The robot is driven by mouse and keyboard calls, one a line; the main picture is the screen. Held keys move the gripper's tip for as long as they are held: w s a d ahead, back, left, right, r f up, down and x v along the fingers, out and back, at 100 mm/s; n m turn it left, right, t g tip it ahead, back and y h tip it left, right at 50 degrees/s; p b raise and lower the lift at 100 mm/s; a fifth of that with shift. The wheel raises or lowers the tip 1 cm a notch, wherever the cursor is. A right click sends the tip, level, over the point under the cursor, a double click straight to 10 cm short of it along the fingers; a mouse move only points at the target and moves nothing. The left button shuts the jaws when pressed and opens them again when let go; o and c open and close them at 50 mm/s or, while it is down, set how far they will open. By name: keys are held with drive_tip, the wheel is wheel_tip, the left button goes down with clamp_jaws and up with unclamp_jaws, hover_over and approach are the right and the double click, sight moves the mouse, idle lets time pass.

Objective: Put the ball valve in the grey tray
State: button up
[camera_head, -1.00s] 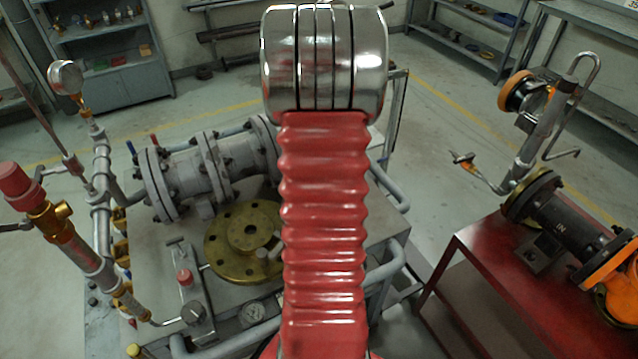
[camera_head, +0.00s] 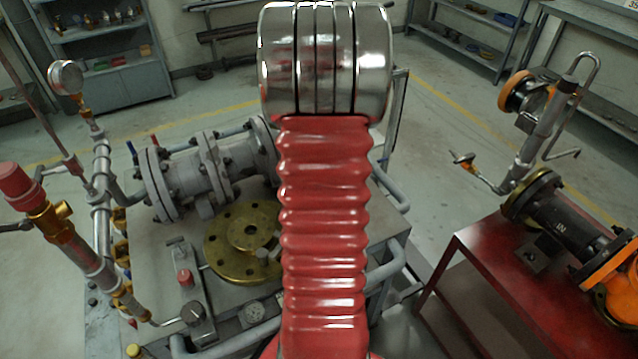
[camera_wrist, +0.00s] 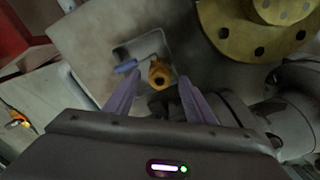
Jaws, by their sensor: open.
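The ball valve (camera_wrist: 159,73) shows in the wrist view as a small brass body with a dark round opening facing me. A blue handle (camera_wrist: 126,67) lies to its left. My gripper (camera_wrist: 157,82) is open, its two purple fingers on either side of the valve in the picture. I cannot tell whether they are level with it or short of it. A grey, square-cornered shape with a pale edge (camera_wrist: 92,62) surrounds the valve area and may be the grey tray. Whether the valve rests inside it is unclear. In the head view my arm hides the gripper and valve.
A brass flange (camera_head: 243,240) lies on the grey bench, also at upper right in the wrist view (camera_wrist: 258,40). A grey flanged pipe (camera_head: 190,175) stands behind it. Gauge piping (camera_head: 100,180) rises at left. A red table (camera_head: 480,270) with a black valve assembly stands at right.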

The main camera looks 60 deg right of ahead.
wheel_tip(320, 180, up, 10)
idle(0.4)
drive_tip(key=shift+f, duration=0.15)
idle(0.3)
drive_tip(key=w+a+r+n+t, duration=0.1)
drive_tip(key=w+a+r+n, duration=0.15)
drive_tip(key=a, duration=0.45)
drive_tip(key=w+a+r+n+h, duration=0.1)
drive_tip(key=w+a+r+n, duration=0.15)
drive_tip(key=a, duration=0.45)
drive_tip(key=w+a+r+n+t, duration=0.1)
drive_tip(key=w+a+r, duration=0.1)
drive_tip(key=w+a, duration=0.35)
drive_tip(key=s+a+n+t, duration=0.1)
drive_tip(key=s+a+n, duration=0.2)
drive_tip(key=a, duration=0.9)
drive_tip(key=s+a+n+t+y, duration=0.1)
drive_tip(key=s+a+n, duration=0.3)
drive_tip(key=a, duration=0.8)
drive_tip(key=shift+s+r+t, duration=0.2)
drive_tip(key=shift+t, duration=0.6)
